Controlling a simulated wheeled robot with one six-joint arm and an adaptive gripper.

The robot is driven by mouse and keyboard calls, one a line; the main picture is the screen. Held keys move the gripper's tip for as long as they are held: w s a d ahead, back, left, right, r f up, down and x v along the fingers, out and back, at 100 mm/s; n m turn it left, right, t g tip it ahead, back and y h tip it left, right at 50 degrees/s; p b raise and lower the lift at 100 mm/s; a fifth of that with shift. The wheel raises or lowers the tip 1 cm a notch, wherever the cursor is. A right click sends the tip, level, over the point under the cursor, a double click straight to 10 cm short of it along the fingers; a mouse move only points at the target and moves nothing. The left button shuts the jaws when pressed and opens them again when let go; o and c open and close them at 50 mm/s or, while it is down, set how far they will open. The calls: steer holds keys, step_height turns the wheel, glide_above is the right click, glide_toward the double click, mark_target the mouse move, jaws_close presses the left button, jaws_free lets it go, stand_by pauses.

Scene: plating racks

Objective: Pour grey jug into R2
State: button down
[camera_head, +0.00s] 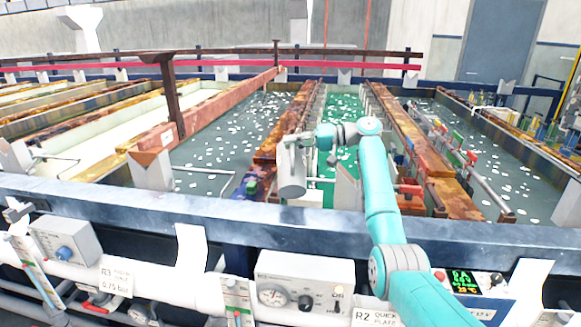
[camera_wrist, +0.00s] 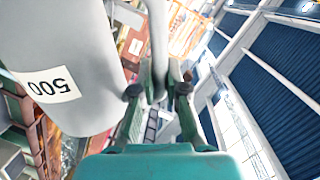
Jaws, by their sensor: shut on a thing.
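The grey jug (camera_head: 291,173) hangs from my gripper (camera_head: 304,139) above the near ends of the baths, near the rusty divider left of the green bath. It looks roughly upright. In the wrist view the jug (camera_wrist: 60,35) fills the upper left, with a white "500" label. My gripper (camera_wrist: 158,92) is shut on its handle (camera_wrist: 157,45). The jug's contents are hidden. An R2 sign (camera_head: 375,318) reading "QUICK PLATE" is on the front panel, roughly below the green bath (camera_head: 343,108). I cannot tell for certain which bath the sign marks.
A grey bath with floating white balls (camera_head: 215,150) lies left of the green bath, and another (camera_head: 495,165) lies right. Rusty rails (camera_head: 400,120) separate them. A dark front rim (camera_head: 250,215) runs across. An R3 sign (camera_head: 115,278) is at lower left.

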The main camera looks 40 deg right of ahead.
stand_by(0.6)
steer(key=shift+w+d+f+m, duration=0.3)
steer(key=shift+w+d+m, duration=0.15)
steer(key=shift+w+m, duration=0.15)
steer(key=shift+w+f, duration=0.1)
steer(key=shift+d, duration=0.15)
stand_by(0.9)
steer(key=shift+w+d+f+m+g, duration=0.4)
steer(key=shift+w+d+f+m, duration=0.1)
steer(key=shift+w+f+m, duration=0.3)
steer(key=shift+r, duration=0.1)
